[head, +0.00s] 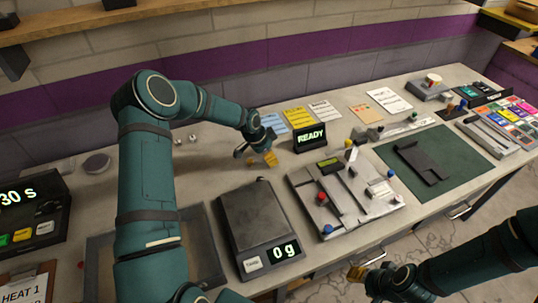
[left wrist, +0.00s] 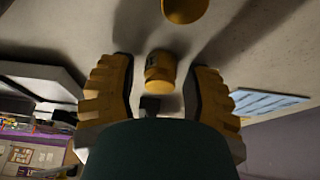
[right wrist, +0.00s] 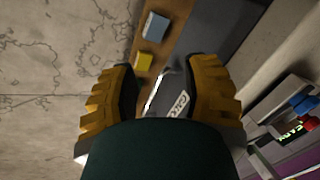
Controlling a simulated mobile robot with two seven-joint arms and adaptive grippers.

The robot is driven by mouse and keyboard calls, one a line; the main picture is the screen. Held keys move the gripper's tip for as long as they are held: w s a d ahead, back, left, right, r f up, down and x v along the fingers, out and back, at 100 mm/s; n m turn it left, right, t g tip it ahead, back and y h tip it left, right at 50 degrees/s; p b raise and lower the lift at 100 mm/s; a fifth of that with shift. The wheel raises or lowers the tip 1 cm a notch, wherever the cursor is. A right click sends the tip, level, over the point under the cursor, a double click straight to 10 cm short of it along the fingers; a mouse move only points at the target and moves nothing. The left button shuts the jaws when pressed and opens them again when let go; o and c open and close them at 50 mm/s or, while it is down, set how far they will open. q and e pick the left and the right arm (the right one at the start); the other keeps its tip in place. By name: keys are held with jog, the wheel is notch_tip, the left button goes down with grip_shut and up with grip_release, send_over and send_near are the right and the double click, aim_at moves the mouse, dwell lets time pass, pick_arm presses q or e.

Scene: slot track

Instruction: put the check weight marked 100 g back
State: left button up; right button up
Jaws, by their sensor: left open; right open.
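My left gripper (head: 262,157) is open and low over the back of the bench, behind the scale. In the left wrist view, its fingers (left wrist: 165,90) stand on either side of a small brass-coloured check weight (left wrist: 160,72), with gaps to both. A second brass-coloured piece (left wrist: 185,8) is cut off by the top edge of that view. I cannot read a mark on either. My right gripper (head: 362,272) is open and empty in front of the bench; its fingers (right wrist: 173,90) show in the right wrist view. The scale (head: 258,210) reads 0 g with an empty pan.
A slotted track board (head: 343,205) with coloured knobs stands right of the scale. A READY sign (head: 310,138) is behind it. A grey tray (head: 103,245) and a timer (head: 32,215) are at left. A green mat (head: 465,160) is at right. Cards (head: 298,116) lie at the back.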

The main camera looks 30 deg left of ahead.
pick_arm(q)
jog(key=shift+a+r, duration=0.1)
jog(key=shift+r, duration=0.45)
jog(key=v, duration=1.1)
jog(key=shift+p, duration=0.45)
jog(key=shift+s, duration=0.1)
